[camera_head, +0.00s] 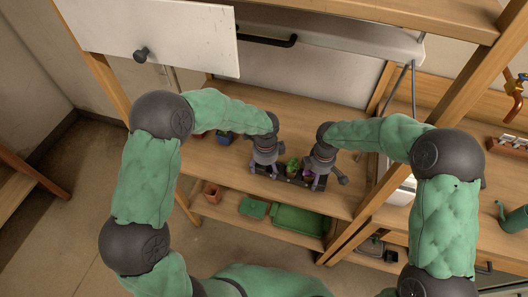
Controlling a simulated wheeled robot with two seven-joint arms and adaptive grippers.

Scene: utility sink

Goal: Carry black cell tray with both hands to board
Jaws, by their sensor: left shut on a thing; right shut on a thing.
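The black cell tray (288,179) is small in the head view, at the front edge of the wooden shelf top. Small green plants (292,166) and something purple show in it. My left gripper (260,169) is shut on the tray's left end. My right gripper (314,179) is shut on its right end. The grippers and wrists hide both tray ends, and I cannot tell whether the tray touches the wood. The wooden shelf top (330,115) extends behind it. I cannot make out which surface is the board.
A blue pot with a plant (224,137) stands left of the tray. A lower shelf holds a terracotta pot (212,193), a green box (254,207) and a green tray (299,220). A wooden post (455,105) rises right of my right arm. The shelf behind the tray is clear.

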